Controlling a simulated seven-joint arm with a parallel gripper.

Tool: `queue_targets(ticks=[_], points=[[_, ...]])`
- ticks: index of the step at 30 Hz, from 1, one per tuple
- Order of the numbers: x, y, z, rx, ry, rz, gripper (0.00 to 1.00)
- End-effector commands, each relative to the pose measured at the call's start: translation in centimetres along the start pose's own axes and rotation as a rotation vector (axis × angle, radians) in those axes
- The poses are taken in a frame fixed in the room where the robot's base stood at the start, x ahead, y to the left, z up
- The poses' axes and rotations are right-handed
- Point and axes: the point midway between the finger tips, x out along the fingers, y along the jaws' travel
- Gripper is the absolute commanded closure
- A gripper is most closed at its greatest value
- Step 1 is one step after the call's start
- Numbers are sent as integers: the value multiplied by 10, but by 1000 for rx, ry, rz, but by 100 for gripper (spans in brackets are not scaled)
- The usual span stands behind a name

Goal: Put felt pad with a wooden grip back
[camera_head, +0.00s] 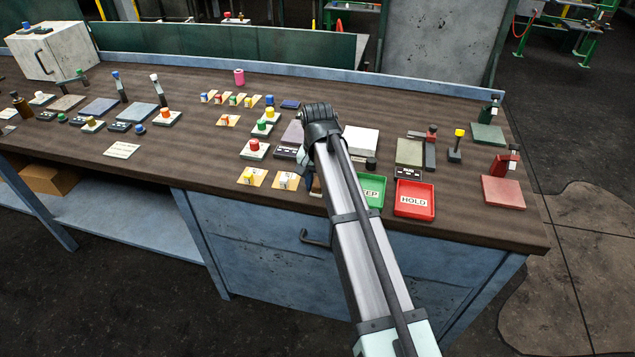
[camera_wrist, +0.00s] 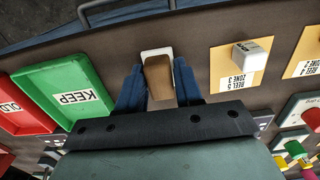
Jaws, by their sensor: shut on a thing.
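The felt pad with a wooden grip shows in the wrist view as a brown block (camera_wrist: 157,72) on a white pad (camera_wrist: 156,51). My gripper (camera_wrist: 158,88) has its two blue fingers on either side of the brown grip, shut on it. The pad is near the table's front edge, between the green KEEP tray (camera_wrist: 68,92) and a yellow REEL 5 card (camera_wrist: 226,60). I cannot tell whether it touches the table. In the head view my arm hides most of the gripper, and a small part of the brown grip (camera_head: 316,186) shows left of the arm.
The red HOLD tray (camera_head: 414,200) stands right of the KEEP tray. A white pad (camera_head: 361,140) and an olive pad (camera_head: 409,152) lie behind the trays. Several coloured knobs and cards crowd the left. Bare table (camera_head: 180,185) lies at the front left.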

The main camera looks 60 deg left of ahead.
Motion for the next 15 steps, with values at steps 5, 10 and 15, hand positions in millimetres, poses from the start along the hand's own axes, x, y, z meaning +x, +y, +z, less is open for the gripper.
queue_targets(ticks=[5, 10, 15], points=[[0, 0, 0, 0, 1, 0, 93], [2, 0, 0, 0, 1, 0, 93], [3, 0, 0, 0, 1, 0, 52]])
